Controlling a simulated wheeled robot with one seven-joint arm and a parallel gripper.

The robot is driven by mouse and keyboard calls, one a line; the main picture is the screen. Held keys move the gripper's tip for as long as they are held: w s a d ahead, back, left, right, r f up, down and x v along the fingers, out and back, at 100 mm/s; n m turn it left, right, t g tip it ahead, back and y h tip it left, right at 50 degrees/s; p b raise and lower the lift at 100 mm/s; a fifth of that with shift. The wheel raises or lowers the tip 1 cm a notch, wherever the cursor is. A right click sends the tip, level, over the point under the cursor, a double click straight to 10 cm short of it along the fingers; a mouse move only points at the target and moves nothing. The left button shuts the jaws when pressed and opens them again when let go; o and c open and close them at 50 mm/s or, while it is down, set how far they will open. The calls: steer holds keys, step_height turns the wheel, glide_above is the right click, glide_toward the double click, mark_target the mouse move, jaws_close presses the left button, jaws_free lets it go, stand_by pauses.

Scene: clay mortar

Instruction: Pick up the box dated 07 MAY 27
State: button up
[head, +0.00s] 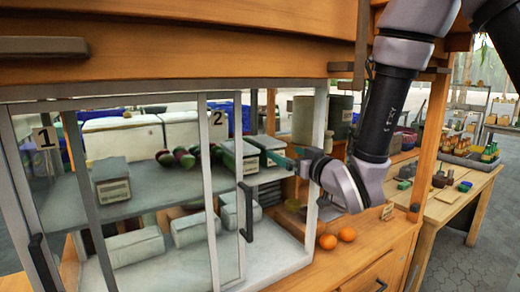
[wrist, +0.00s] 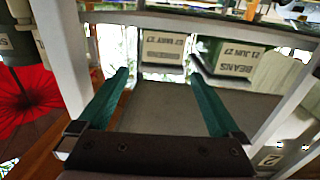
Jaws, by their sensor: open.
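A pale box (wrist: 163,47) with a printed label stands on the grey shelf (wrist: 165,100) ahead of my gripper in the wrist view. Its label appears upside down; it seems to carry a MAY date, but the day is hard to read. My gripper (wrist: 158,72) is open, its two teal fingers pointing at this box, which lies beyond the fingertips with a gap. In the head view my gripper (head: 280,158) reaches into the cabinet from the right, by a dark-topped box (head: 262,143) that it partly covers.
A second box (wrist: 235,62), labelled BEANS with a JUN date, stands right of it. Glass doors marked 1 (head: 44,139) and 2 (head: 218,118) cover the cabinet's left part. A white post (head: 317,125) stands beside my wrist. Two oranges (head: 337,238) lie on the counter.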

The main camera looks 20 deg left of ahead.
mark_target(277, 149)
steer(key=x, duration=0.5)
steer(key=shift+w+a, duration=0.15)
steer(key=shift+a, duration=0.1)
steer(key=shift+f+x, duration=0.1)
steer(key=shift+x, duration=1.3)
steer(key=shift+f+x, duration=0.15)
steer(key=shift+x, duration=1.2)
steer(key=shift+c, duration=0.3)
steer(key=c, duration=1.3)
steer(key=shift+o, duration=0.2)
steer(key=shift+r, duration=0.1)
